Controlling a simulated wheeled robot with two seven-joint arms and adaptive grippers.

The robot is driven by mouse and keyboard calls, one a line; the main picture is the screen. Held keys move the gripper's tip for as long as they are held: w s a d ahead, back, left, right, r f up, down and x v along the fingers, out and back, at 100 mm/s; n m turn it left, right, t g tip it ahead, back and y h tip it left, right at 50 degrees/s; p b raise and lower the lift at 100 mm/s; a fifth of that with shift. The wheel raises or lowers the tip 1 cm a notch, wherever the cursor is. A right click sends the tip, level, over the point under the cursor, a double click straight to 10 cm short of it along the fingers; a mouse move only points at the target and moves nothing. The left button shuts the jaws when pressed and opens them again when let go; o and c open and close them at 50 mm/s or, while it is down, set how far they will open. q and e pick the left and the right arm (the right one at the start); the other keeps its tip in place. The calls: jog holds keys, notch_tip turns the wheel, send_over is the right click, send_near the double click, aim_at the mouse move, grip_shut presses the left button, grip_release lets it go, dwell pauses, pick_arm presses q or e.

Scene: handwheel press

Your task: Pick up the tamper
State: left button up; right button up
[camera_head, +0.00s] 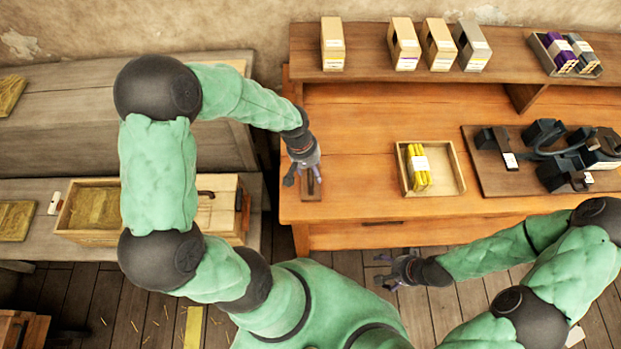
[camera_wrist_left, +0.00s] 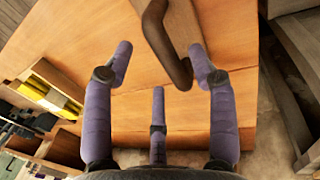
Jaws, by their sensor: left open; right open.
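The tamper (camera_head: 312,186) appears to be the small brown wooden piece at the left edge of the orange table, partly hidden by my left gripper (camera_head: 299,176). In the left wrist view, a dark bent handle (camera_wrist_left: 165,45) rises from a pale wooden base and ends between the spread purple fingers of my left gripper (camera_wrist_left: 163,65). The fingers are open, around the handle; I cannot tell whether any touches it. My right gripper (camera_head: 398,270) is open and empty, in front of the table's front edge.
A wooden tray (camera_head: 456,170) with yellow pieces sits mid-table. Dark press parts (camera_head: 560,160) lie on a board at right. A shelf (camera_head: 370,80) with several boxes runs along the back. A straw-filled wooden box (camera_head: 72,210) stands on the grey bench at left.

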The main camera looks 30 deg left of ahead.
aim_at(312, 172)
pick_arm(q)
jog(key=f, duration=0.3)
jog(key=shift+w+f+b, duration=0.25)
jog(key=shift+b, duration=0.1)
grip_shut()
jog(key=shift+r, duration=0.15)
